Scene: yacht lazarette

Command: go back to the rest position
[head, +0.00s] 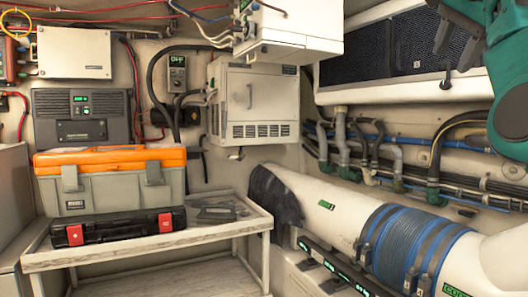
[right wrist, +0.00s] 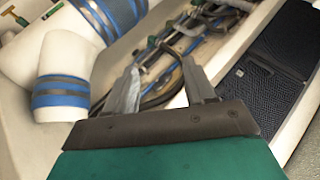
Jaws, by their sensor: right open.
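My right gripper (head: 454,40) hangs in from the top right corner of the head view, on a teal arm in front of the dark mesh panel. In the right wrist view my right gripper (right wrist: 160,64) shows two grey fingers spread apart with nothing between them. Hoses and pipes lie beyond the fingers. My left gripper is in neither view.
A bench (head: 150,256) at left carries an orange-lidded toolbox (head: 112,182) on a black case (head: 120,227). A large white pipe with a blue hose section (head: 405,245) runs along the right. Hoses (head: 375,150) line the wall below the mesh panel (head: 395,48).

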